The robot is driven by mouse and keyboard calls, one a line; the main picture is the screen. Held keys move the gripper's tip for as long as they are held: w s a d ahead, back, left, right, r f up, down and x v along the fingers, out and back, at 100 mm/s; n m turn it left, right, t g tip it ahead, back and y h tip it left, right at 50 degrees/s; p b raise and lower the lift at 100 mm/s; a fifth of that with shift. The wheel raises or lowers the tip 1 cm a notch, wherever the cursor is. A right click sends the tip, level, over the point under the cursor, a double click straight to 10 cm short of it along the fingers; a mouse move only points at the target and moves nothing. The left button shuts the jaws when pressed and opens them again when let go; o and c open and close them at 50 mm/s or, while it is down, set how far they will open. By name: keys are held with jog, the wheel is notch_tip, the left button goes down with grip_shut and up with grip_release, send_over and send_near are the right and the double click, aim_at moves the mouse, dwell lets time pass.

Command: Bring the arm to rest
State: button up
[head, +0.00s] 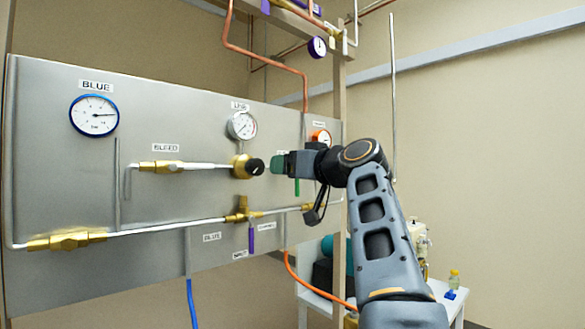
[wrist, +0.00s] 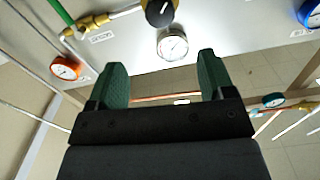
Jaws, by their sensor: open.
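My gripper (wrist: 157,82) is open and empty, its two green fingers spread apart in the wrist view. In the head view my gripper (head: 279,164) is at the panel's right half, close to the black knob (head: 256,167) on the brass regulator (head: 239,167). A small gap seems to lie between fingertips and knob. In the wrist view the black knob (wrist: 160,12) is at the top, beyond the fingers, and a white gauge (wrist: 172,45) shows between them. My arm reaches up from the lower right of the head view.
The grey panel (head: 70,185) carries a blue-rimmed gauge (head: 94,115), a white gauge (head: 242,125), an orange gauge (head: 321,137), pipes and a purple valve handle (head: 251,238). A white table (head: 440,290) with equipment stands behind my arm. An orange hose (head: 305,284) hangs below the panel.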

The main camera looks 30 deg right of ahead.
dwell(0.3)
jog(key=s+a+f+m+g+p, duration=0.1)
jog(key=a+f+m+g+p, duration=0.1)
jog(key=a+f+g+p, duration=1.15)
jog(key=s+a+f+n+h+p, duration=0.1)
jog(key=s+a+f+h+p, duration=0.1)
jog(key=s+f+p, duration=0.9)
jog(key=s+h+p, duration=0.1)
jog(key=s+p, duration=0.1)
jog(key=s, duration=0.2)
